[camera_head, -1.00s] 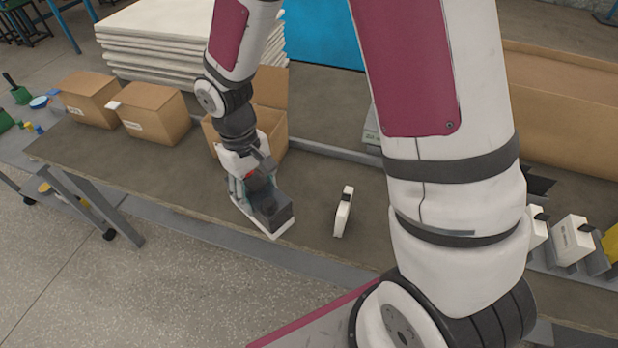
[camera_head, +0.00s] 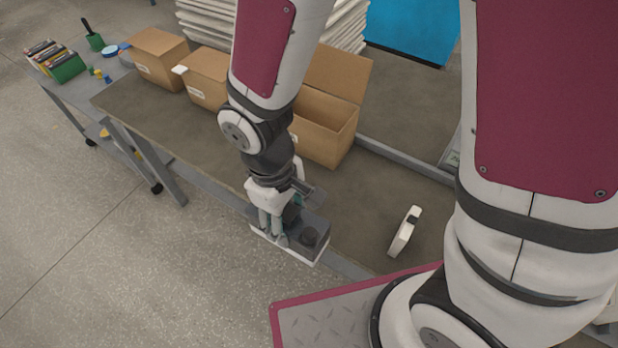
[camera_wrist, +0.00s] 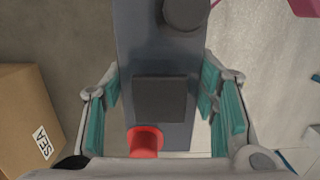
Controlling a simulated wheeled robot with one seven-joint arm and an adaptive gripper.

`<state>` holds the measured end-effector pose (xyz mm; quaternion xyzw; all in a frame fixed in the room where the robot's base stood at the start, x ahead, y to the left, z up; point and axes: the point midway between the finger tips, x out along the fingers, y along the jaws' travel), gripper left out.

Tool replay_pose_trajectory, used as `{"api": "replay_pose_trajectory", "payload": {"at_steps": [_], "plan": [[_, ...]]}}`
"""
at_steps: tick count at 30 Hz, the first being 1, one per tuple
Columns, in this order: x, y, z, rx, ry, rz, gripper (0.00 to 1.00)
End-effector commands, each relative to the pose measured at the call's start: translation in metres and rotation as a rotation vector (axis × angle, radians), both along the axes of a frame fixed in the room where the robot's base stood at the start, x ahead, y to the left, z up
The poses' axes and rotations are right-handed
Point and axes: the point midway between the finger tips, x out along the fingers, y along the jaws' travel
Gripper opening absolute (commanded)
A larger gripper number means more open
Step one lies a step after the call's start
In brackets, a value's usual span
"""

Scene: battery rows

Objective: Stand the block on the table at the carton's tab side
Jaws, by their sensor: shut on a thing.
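My gripper (camera_head: 285,232) is shut on a block (camera_head: 303,240) with a dark grey top and a white lower body. In the wrist view the block (camera_wrist: 158,60) lies between teal finger pads, with a red cap, a dark square and a round black knob on its top. It is held at the table's (camera_head: 215,150) front edge; I cannot tell its height above the table. The open carton (camera_head: 325,135) stands behind my gripper with a raised flap. Its labelled side (camera_wrist: 25,120) shows at the left of the wrist view. A closed carton (camera_head: 208,78) to its left has a white tab (camera_head: 180,69).
Another closed carton (camera_head: 157,58) is farther left. Bare tabletop lies between the open carton and the slim white block.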

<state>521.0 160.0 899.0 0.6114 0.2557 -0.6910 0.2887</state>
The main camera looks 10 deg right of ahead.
Motion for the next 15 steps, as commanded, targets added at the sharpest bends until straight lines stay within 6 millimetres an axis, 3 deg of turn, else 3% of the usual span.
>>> {"api": "replay_pose_trajectory", "payload": {"at_steps": [15], "plan": [[0.090,-0.007,-0.008,0.002,-0.004,-0.005,0.00]]}}
